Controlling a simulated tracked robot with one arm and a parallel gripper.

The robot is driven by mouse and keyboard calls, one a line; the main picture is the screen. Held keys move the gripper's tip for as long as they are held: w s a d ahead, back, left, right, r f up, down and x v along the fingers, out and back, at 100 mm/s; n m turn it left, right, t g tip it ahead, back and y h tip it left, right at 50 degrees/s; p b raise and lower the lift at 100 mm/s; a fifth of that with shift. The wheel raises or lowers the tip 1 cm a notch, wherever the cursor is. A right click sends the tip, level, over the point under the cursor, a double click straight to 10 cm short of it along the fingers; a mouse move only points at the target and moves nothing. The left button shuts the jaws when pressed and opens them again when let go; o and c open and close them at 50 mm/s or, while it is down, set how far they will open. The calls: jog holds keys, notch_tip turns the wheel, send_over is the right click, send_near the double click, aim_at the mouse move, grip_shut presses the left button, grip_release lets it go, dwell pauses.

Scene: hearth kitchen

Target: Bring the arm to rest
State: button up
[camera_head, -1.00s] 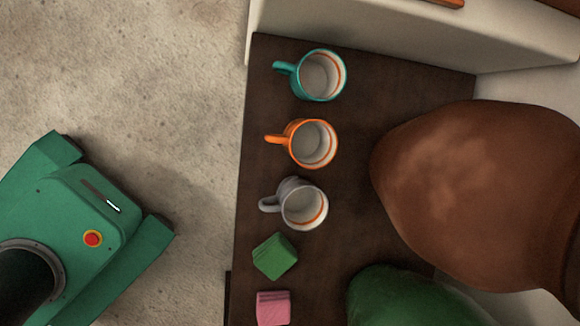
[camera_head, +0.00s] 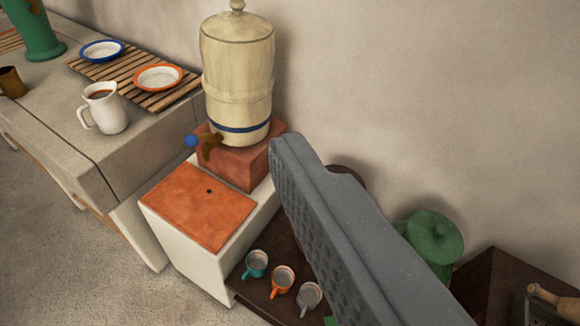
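One grey finger of my gripper (camera_head: 312,185) reaches in from the lower right, with a dimpled face towards the left. The other finger is not in view, so the opening cannot be judged. Nothing shows held at the visible finger. The finger hides part of the dark shelf top (camera_head: 262,297) behind it. My arm's other links do not show.
Teal (camera_head: 256,264), orange (camera_head: 281,281) and grey (camera_head: 309,298) mugs stand in a row. A cream dispenser (camera_head: 237,75) stands on a brick-coloured block. A white mug (camera_head: 103,108) is on the left counter. A green lidded pot (camera_head: 433,237) is at right.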

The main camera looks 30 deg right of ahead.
jog(key=shift+s+a+r, duration=0.2)
jog(key=shift+s+r, duration=0.25)
jog(key=shift+r, duration=0.05)
notch_tip(320, 180, up, 3)
jog(key=p, duration=0.3)
jog(key=shift+r, duration=0.1)
dwell(0.6)
